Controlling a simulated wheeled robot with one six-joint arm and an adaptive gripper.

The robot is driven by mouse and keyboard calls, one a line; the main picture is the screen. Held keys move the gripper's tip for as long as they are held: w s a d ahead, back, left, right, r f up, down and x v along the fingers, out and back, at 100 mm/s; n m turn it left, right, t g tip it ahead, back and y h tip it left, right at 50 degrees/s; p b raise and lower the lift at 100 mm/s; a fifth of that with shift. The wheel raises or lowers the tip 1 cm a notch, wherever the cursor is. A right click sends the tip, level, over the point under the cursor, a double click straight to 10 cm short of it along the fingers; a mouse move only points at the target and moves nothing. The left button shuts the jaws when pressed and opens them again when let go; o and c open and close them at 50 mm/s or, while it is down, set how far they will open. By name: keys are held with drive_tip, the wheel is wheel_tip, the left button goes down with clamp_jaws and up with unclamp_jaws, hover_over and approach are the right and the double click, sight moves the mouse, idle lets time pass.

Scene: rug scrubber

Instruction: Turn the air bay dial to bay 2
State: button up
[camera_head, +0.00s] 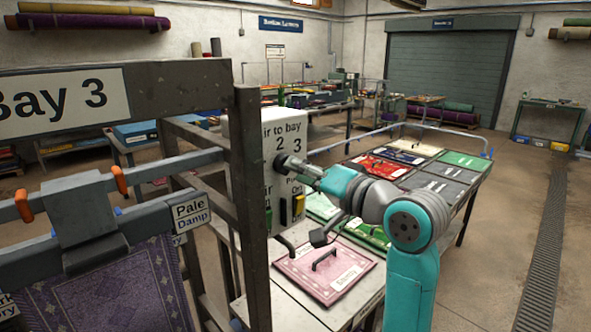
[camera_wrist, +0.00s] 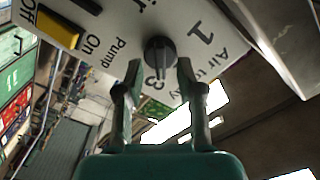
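The air bay dial (camera_wrist: 160,50) is a dark round knob on a pale control panel (camera_wrist: 110,15). In the wrist view a "1" lies to its right and a "3" below it; the "2" is not visible there, but shows on the panel (camera_head: 262,128) in the head view. Where the dial points is too unclear to tell. My gripper (camera_wrist: 160,67) is open, with one fingertip on each side of the dial's lower part. I cannot tell whether they touch it. In the head view my gripper (camera_head: 289,165) is at the panel face and hides most of the dial.
A yellow pump switch (camera_head: 299,206) and a dark switch sit below the dial on the panel. A grey rack frame (camera_head: 250,200) marked Bay 3 stands close on the left. A table with a pink panel (camera_head: 325,268) and several coloured ones lies below my arm.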

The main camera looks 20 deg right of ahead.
drive_tip(key=shift+x, duration=0.95)
clamp_jaws()
drive_tip(key=shift+n, duration=4.8)
